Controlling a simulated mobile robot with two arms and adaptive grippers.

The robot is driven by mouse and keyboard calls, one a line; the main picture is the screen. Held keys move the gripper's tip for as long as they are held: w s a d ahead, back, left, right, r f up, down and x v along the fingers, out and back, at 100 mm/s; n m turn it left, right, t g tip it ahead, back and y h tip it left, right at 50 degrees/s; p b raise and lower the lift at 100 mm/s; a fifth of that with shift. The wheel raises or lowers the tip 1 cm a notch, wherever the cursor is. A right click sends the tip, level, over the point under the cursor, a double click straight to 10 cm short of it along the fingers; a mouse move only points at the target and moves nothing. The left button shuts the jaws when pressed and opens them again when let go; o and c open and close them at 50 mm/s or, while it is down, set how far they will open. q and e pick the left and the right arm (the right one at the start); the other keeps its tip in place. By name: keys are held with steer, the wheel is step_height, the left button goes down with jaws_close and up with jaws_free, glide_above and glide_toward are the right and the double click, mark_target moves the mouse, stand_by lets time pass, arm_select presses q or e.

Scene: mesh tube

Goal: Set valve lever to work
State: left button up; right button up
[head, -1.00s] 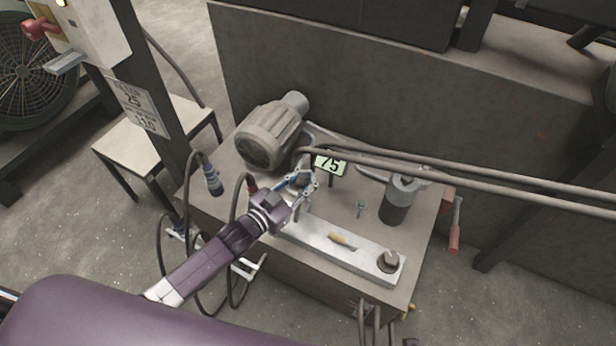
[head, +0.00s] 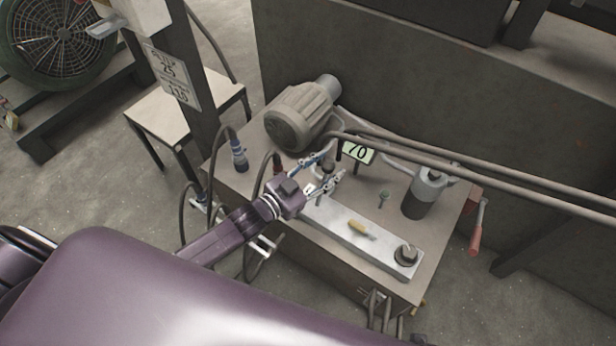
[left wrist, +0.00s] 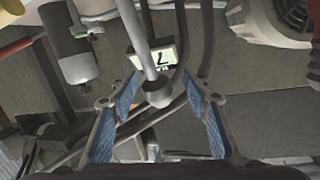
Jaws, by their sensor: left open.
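My left gripper (head: 330,166) is open above the back left end of a pale metal bar on the machine cabinet. In the left wrist view the fingers (left wrist: 163,102) are spread on either side of a grey rod with a dark rounded knob (left wrist: 157,92). The rod looks like the valve lever; no finger appears to touch it. In the head view the lever (head: 327,169) is partly hidden by the gripper. A small display (head: 358,151) behind reads 70. It also shows upside down in the left wrist view (left wrist: 158,57). My right gripper is not in view.
The cabinet also carries a motor (head: 300,116), a dark cylinder (head: 424,194), a yellow-handled piece (head: 361,230) and a dark knob (head: 405,256) on the bar. Thick hoses (head: 480,172) run across behind. A red-handled lever (head: 476,233) is at the right side.

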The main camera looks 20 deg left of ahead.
arm_select(q)
steer(key=v, duration=0.9)
steer(key=shift+s+a, duration=0.25)
steer(key=shift+s, duration=0.05)
steer(key=shift+c, duration=0.2)
